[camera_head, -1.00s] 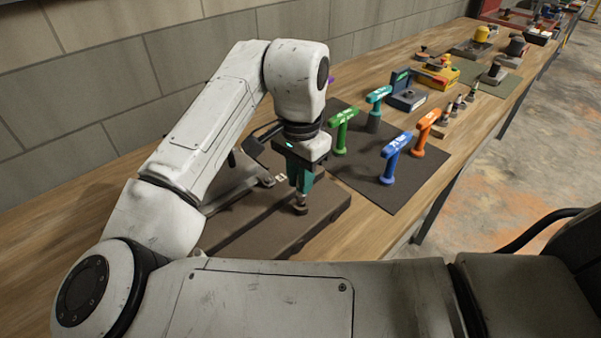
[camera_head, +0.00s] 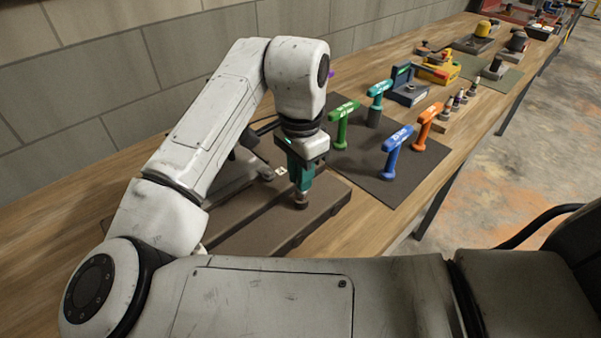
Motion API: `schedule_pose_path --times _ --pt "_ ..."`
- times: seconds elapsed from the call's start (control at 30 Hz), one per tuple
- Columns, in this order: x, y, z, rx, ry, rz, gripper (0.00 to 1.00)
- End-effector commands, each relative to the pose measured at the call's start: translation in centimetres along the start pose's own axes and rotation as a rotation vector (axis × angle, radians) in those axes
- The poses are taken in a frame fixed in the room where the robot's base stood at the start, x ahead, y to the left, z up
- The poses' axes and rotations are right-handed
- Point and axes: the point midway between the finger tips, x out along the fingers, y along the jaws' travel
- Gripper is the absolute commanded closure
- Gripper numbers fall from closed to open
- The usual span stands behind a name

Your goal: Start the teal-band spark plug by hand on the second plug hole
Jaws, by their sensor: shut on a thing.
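My gripper (camera_head: 302,190) points down over the brown, flat engine block (camera_head: 258,228) near its right end. Its jaws are shut on a small dark, metallic piece at the block's top, which looks like the spark plug (camera_head: 301,200). The jaws hide most of it. I cannot make out a teal band on it, nor tell from here whether it sits in a hole. The plug holes are hard to make out, and my arm covers the left part of the block.
Green (camera_head: 342,125), teal (camera_head: 376,103), blue (camera_head: 396,152) and orange (camera_head: 426,126) T-handled tools stand on a dark mat (camera_head: 375,181) right of the block. Several plugs (camera_head: 457,101) stand in a row behind. A yellow device (camera_head: 438,70) is farther back. Bare wood lies at the front edge.

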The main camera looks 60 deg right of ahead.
Motion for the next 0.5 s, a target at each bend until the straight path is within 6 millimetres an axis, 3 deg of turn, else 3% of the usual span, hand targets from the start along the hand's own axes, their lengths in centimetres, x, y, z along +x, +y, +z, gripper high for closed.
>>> schedule_pose_path --times 0.07,0.1,0.3,0.4,0.5 --pt "-0.08 -0.01 0.00 -0.002 0.001 -0.001 1.00" --pt "-0.08 -0.01 0.00 -0.002 0.001 -0.001 0.81" --pt "-0.08 -0.01 0.00 -0.003 0.001 -0.001 0.62" --pt "-0.08 -0.01 0.00 -0.004 0.001 -0.001 0.53" --pt "-0.07 -0.02 0.00 -0.004 0.001 -0.001 0.53"
